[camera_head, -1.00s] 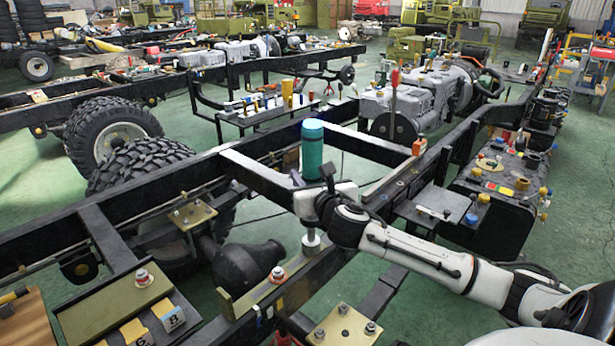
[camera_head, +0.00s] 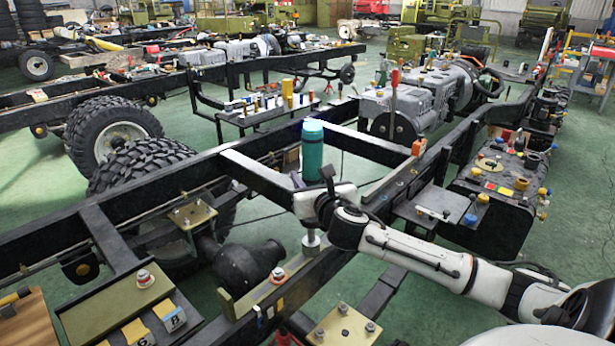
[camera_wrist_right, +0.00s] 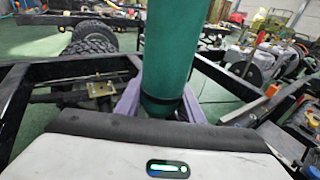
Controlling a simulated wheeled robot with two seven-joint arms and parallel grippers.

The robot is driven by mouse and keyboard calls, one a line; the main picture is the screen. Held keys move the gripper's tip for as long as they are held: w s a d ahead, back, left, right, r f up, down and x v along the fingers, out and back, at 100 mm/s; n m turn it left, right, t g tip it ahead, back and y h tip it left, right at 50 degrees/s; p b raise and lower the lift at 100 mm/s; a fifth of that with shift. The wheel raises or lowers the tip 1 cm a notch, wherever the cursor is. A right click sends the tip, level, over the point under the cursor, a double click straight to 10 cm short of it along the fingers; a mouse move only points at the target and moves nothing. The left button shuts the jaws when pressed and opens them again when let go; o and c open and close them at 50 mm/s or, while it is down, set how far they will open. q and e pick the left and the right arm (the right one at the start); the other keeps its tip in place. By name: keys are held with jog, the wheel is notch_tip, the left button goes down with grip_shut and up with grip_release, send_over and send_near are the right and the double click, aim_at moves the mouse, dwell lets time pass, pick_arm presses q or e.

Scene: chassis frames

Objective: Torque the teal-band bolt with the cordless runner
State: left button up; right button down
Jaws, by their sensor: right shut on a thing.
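The cordless runner (camera_head: 312,152) is an upright teal cylinder with a dark lower ring. It also fills the upper middle of the right wrist view (camera_wrist_right: 170,50). My right gripper (camera_head: 309,196) is shut on the runner, with its fingers on both sides of the body in the wrist view. A grey socket end (camera_head: 311,241) points down below the gripper, over the near chassis rail (camera_head: 330,268). I cannot tell whether it touches a bolt; any bolt under it is hidden. No teal band shows on the visible bolts. My left gripper is not in view.
A bolted tan plate (camera_head: 343,328) is at the front.

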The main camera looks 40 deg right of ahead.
jog(key=shift+f+p, duration=0.4)
jog(key=shift+p, duration=0.05)
dwell(0.6)
jog(key=shift+r, duration=0.1)
dwell(0.3)
jog(key=shift+r+p, duration=1.85)
jog(key=shift+p, duration=0.25)
jog(key=shift+r+p, duration=1.7)
jog(key=shift+r, duration=0.8)
jog(key=shift+f, duration=0.1)
